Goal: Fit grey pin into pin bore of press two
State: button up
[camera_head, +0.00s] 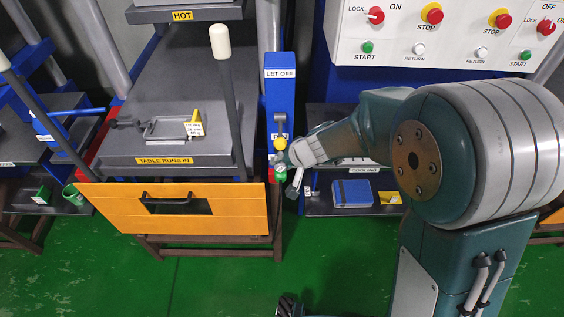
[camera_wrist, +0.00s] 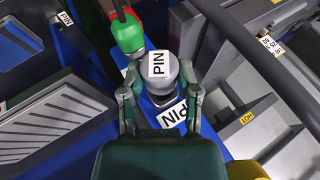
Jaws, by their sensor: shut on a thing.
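In the wrist view, my gripper (camera_wrist: 163,96) is shut on the grey pin (camera_wrist: 184,78), a rounded grey piece with a white PIN label, one finger on each side. Below it is a blue surface (camera_wrist: 206,132) with another PIN label. No open bore is visible; whether the pin is in one or above it cannot be told. In the head view, my gripper is at the blue post (camera_head: 280,92) marked LET OFF, right of the middle press. The pin is too small and covered to make out there.
A green and red fitting (camera_wrist: 128,36) stands close beside the pin. The middle press has an orange front guard (camera_head: 105,205), an upright lever with a pale knob (camera_head: 220,42) and a grey table. A white control panel (camera_head: 450,45) hangs at upper right. Green floor lies open in front.

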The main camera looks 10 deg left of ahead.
jog(key=shift+w+a, duration=0.2)
jog(key=shift+w, duration=0.6)
jog(key=shift+w+a, duration=0.2)
jog(key=shift+w, duration=0.6)
jog(key=o, duration=1.1)
jog(key=shift+c, duration=0.2)
jog(key=s+d+r, duration=0.2)
jog(key=s+d, duration=0.3)
jog(key=d, duration=0.5)
jog(key=s+d+r, duration=0.1)
jog(key=s+d, duration=0.4)
jog(key=d, duration=0.5)
jog(key=shift+d+r, duration=0.35)
jog(key=shift+r, duration=0.05)
